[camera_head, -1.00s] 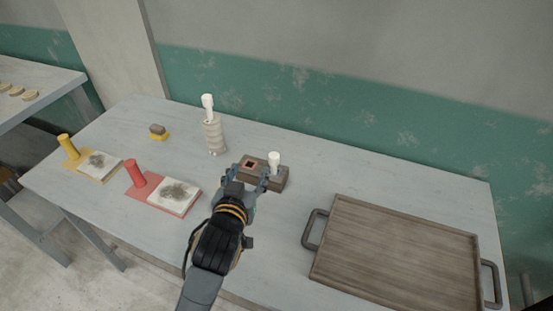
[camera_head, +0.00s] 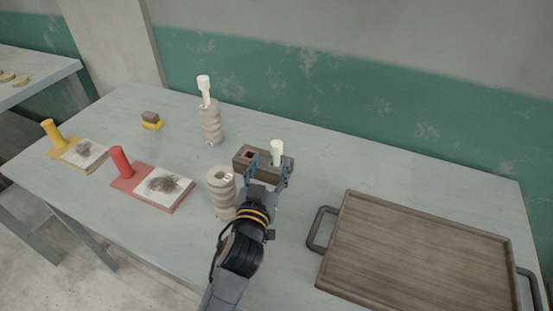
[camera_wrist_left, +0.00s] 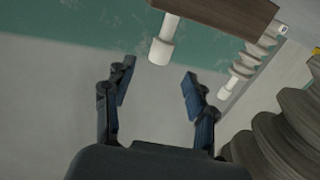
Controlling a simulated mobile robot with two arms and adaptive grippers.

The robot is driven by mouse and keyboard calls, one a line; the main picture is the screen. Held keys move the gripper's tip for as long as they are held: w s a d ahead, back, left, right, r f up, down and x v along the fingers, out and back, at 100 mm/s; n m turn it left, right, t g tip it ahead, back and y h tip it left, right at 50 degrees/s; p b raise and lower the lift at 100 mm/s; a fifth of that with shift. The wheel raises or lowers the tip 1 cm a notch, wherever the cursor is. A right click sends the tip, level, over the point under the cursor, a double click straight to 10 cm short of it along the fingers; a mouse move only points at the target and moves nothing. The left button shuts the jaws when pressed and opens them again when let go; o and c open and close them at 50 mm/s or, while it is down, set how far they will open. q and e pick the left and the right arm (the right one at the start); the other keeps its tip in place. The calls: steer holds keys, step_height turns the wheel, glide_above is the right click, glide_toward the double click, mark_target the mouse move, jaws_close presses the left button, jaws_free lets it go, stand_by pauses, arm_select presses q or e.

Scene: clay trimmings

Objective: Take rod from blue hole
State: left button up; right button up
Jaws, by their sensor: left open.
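A white rod (camera_head: 277,152) stands upright in the right-hand hole of a dark brown block (camera_head: 244,162). The block's left hole has a reddish rim; the colour around the rod's hole is hidden. My left gripper (camera_head: 268,175) is open at the front of the block, its fingers on either side of the rod's line in the head view. In the left wrist view, which looks upside down, the rod (camera_wrist_left: 163,45) hangs from the block (camera_wrist_left: 215,12) beyond the open, empty fingertips (camera_wrist_left: 157,82). My right gripper is not in view.
A ribbed grey cylinder (camera_head: 221,192) stands close left of my left gripper. Another (camera_head: 211,125) with a white rod on top (camera_head: 204,90) stands farther back. A wooden tray (camera_head: 420,250) lies right. Red (camera_head: 125,180) and yellow (camera_head: 58,152) boards lie left.

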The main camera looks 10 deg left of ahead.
mark_target(275, 152)
arm_select(q)
steer(key=shift+w+f, duration=0.2)
steer(key=shift+w, duration=0.2)
steer(key=w+p, duration=0.1)
steer(key=w, duration=0.6)
steer(key=shift+f, duration=0.1)
steer(key=shift+s, duration=0.1)
jaws_close()
